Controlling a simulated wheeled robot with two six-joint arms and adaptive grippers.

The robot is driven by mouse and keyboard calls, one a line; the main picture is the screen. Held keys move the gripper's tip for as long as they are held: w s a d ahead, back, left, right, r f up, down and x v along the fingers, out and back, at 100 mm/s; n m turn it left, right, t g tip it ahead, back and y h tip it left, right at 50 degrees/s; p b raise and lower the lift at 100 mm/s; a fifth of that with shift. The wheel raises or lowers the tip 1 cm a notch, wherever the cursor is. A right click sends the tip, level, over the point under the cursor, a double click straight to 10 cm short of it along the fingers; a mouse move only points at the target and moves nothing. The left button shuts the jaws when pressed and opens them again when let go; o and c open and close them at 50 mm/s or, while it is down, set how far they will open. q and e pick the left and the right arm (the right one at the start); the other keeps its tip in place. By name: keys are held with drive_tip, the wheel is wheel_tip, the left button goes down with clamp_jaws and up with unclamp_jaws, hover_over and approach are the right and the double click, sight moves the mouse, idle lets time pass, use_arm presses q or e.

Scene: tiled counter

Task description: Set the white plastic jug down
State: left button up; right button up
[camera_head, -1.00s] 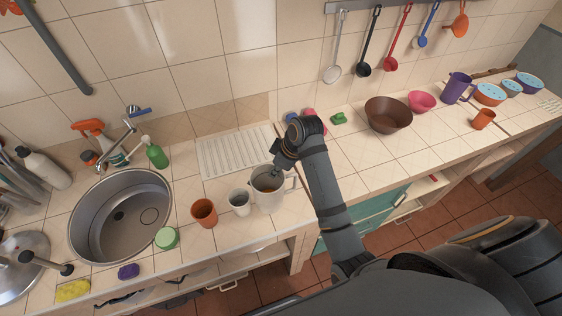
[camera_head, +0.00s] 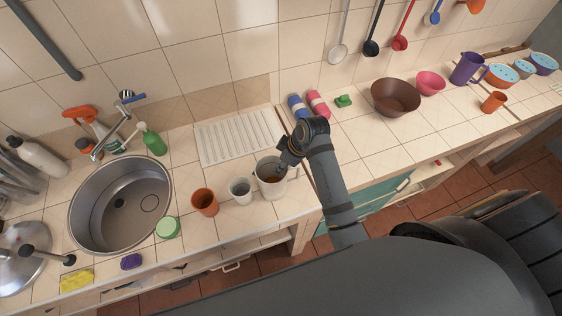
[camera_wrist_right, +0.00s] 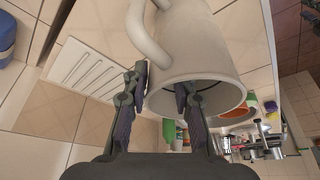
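The white plastic jug (camera_head: 268,190) stands upright on the counter, just right of a white cup (camera_head: 240,194). It looks brownish inside. In the right wrist view the jug (camera_wrist_right: 195,45) fills the upper middle, with its handle on the left and its mouth towards the camera. My right gripper (camera_head: 281,170) is at the jug's rim. In the wrist view its fingers (camera_wrist_right: 161,92) straddle the wall, one outside and one inside, with a visible gap between them, so it looks open. Contact with the wall is hard to judge. My left gripper is out of view.
An orange cup (camera_head: 205,203) and a green-lidded tub (camera_head: 168,228) stand left of the white cup. The sink (camera_head: 120,205) lies further left. A ribbed drainboard (camera_head: 238,138) is behind the jug. A brown bowl (camera_head: 395,98) stands to the right. The counter's front edge is close.

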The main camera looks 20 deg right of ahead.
drive_tip(key=shift+w+d+r+b, duration=0.15)
drive_tip(key=shift+r+b, duration=0.1)
drive_tip(key=shift+r, duration=0.15)
drive_tip(key=shift+w+d+r+b, duration=0.1)
drive_tip(key=shift+r+b, duration=0.1)
drive_tip(key=shift+r, duration=0.15)
drive_tip(key=b+v, duration=0.2)
drive_tip(key=v, duration=0.6)
drive_tip(key=shift+s, duration=0.2)
drive_tip(key=shift+p+v, duration=1.05)
drive_tip(key=shift+p, duration=0.05)
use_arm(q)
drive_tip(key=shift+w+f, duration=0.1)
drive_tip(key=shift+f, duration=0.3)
use_arm(e)
drive_tip(key=shift+r, duration=0.1)
